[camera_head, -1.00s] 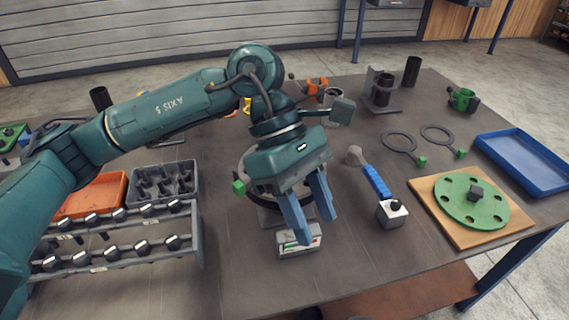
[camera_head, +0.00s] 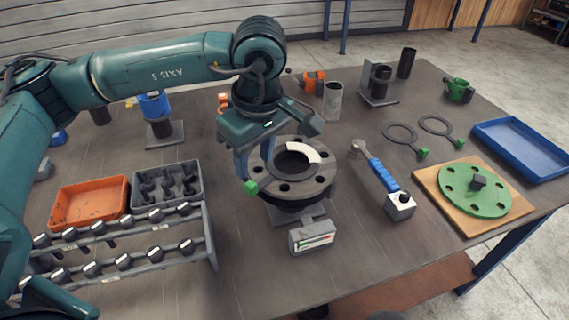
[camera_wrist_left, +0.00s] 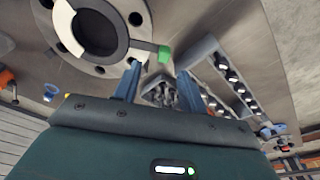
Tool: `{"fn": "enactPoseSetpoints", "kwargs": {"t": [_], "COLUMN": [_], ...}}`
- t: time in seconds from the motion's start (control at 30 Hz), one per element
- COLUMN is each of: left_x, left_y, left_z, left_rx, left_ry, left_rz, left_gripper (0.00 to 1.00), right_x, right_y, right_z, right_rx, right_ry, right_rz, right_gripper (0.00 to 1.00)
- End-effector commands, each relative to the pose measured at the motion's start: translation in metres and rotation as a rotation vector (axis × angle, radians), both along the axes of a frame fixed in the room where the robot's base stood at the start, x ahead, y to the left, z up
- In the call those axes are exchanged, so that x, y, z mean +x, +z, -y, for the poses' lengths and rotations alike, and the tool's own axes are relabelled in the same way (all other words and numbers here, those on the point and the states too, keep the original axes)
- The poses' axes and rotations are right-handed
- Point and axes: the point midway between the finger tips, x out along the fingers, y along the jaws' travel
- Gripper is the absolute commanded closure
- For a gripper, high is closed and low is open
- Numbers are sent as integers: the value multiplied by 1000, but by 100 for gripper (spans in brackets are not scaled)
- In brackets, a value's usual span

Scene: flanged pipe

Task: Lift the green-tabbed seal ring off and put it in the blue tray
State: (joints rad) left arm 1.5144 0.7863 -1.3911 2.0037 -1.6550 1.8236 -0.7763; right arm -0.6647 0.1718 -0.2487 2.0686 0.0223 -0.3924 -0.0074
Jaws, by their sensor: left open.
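The green tab (camera_head: 251,187) of the seal ring sticks out at the left front of the round grey flange (camera_head: 318,178). The ring itself lies around the flange's bore and is hard to tell from the flange face. The tab also shows in the left wrist view (camera_wrist_left: 165,54), just beyond and between my fingertips. My left gripper (camera_head: 248,170) is open and empty, its blue fingers pointing down at the flange's left side, close to the tab. I cannot tell whether they touch anything. The blue tray (camera_head: 520,148) at the far right of the table looks empty.
Two dark green-tabbed rings (camera_head: 399,133) lie behind. A small indicator box (camera_head: 312,237) stands before the flange. A rack (camera_head: 120,250) and an orange bin (camera_head: 90,203) are left.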

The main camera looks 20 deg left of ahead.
Motion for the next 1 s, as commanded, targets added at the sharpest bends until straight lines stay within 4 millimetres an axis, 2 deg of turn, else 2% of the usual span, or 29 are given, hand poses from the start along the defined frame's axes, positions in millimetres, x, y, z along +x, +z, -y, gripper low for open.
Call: {"fn": "enactPoseSetpoints", "kwargs": {"t": [0.17,0.33,0.5,0.77,1.0], "left_x": [-1,-5,-3,-2,-2], "left_y": [-11,-34,-55,-58,-58], "left_z": [-2,-8,-10,-11,-11], "left_rx": [0,0,-1,-1,-1], "left_ry": [-1,0,0,0,0], "left_rz": [-2,-5,-1,0,0], "left_gripper": [58,58,58,58,77], "right_x": [0,0,-3,-2,-2], "right_y": [3,10,3,2,3], "right_z": [1,3,7,8,8], "right_rx": [-2,-5,-10,-12,-11], "right_ry": [-2,-11,-21,-26,-25], "right_rz": [-2,-11,-29,-30,-27], "right_gripper": [64,64,64,64,64]}}
